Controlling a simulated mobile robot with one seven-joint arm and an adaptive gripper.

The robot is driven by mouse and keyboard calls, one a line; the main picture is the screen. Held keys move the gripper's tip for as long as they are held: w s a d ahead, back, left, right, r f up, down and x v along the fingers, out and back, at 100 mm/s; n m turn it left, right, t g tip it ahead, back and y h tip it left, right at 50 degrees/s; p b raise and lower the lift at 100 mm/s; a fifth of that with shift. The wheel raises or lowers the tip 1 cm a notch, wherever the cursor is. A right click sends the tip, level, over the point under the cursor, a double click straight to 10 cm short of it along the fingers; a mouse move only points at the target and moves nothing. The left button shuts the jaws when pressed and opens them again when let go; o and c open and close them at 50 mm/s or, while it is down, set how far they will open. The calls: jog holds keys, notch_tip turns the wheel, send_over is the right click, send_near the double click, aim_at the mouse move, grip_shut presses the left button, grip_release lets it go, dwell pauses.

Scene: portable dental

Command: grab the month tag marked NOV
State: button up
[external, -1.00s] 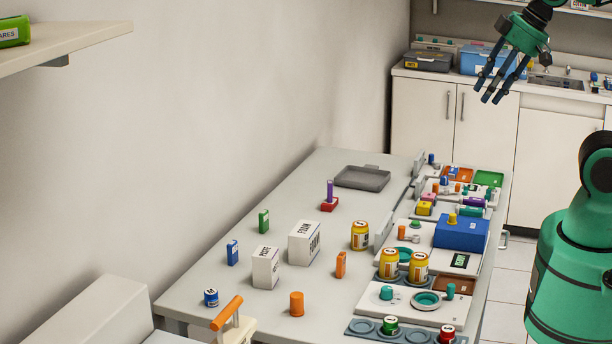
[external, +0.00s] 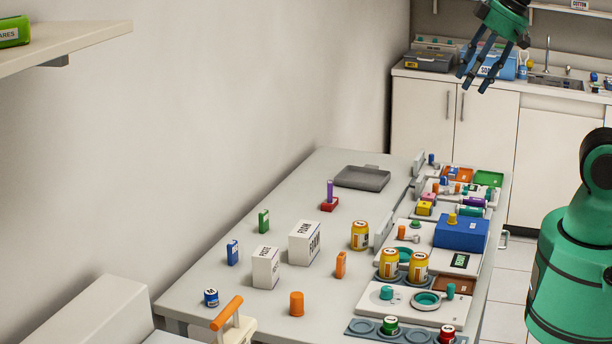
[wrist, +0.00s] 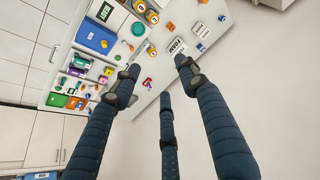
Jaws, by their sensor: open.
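My gripper (external: 476,79) is open and empty, high above the far end of the table in the external view. Its three spread fingers also show in the wrist view (wrist: 155,88), over the table. Several small upright tag-like blocks stand on the table: a green one (external: 263,221), a blue one (external: 232,252), an orange one (external: 340,265) and a purple one (external: 330,191) on a red base. Their markings are too small to read, so I cannot tell which thing is marked NOV. My gripper is well apart from all of them.
White boxes (external: 304,243) and yellow jars (external: 389,264) stand on the table (external: 210,290). A grey tray (external: 361,178) lies at its far end. A blue box (external: 461,233) and crowded stations line the right side. A wall shelf (external: 65,42) juts out at upper left.

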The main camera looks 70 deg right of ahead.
jog(key=w+r+m+p, duration=0.1)
jog(key=w+r+m, duration=0.15)
jog(key=w, duration=0.55)
jog(key=m+g+y+p, duration=0.45)
jog(key=m+p, duration=0.55)
jog(key=m, duration=0.5)
send_over(267, 211)
jog(key=d, duration=0.5)
notch_tip(267, 211, down, 38)
jog(key=shift+s+a+f, duration=0.2)
jog(key=shift+s, duration=0.05)
jog(key=shift+f, duration=0.1)
jog(key=shift+x, duration=4.25)
jog(key=shift+s+f, duration=0.1)
